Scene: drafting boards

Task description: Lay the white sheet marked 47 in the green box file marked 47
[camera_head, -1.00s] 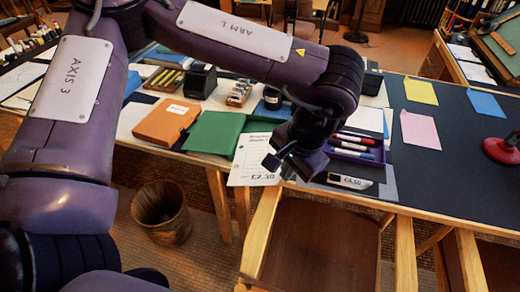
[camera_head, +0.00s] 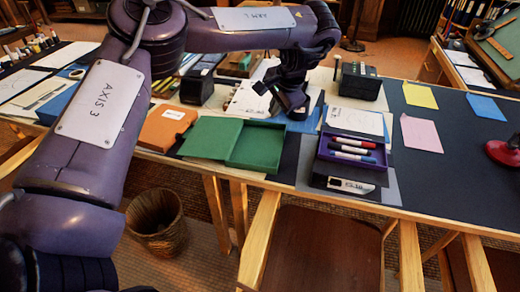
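The green box file (camera_head: 258,147) lies open on the desk, its lid (camera_head: 210,137) folded flat to the left. Its tray looks empty; no 47 is readable on it. My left gripper (camera_head: 275,98) is above the desk just behind the tray. It appears shut on the edge of a white sheet (camera_head: 247,102), which tilts away to the left behind the box. The sheet's mark is not readable from here. My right gripper is not in view.
An orange box file (camera_head: 167,127) lies left of the green lid. A purple tray (camera_head: 352,172) of pens stands to the right. A dark block (camera_head: 197,84) and a black box (camera_head: 360,80) stand behind. A chair and a wastebasket (camera_head: 156,222) are in front.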

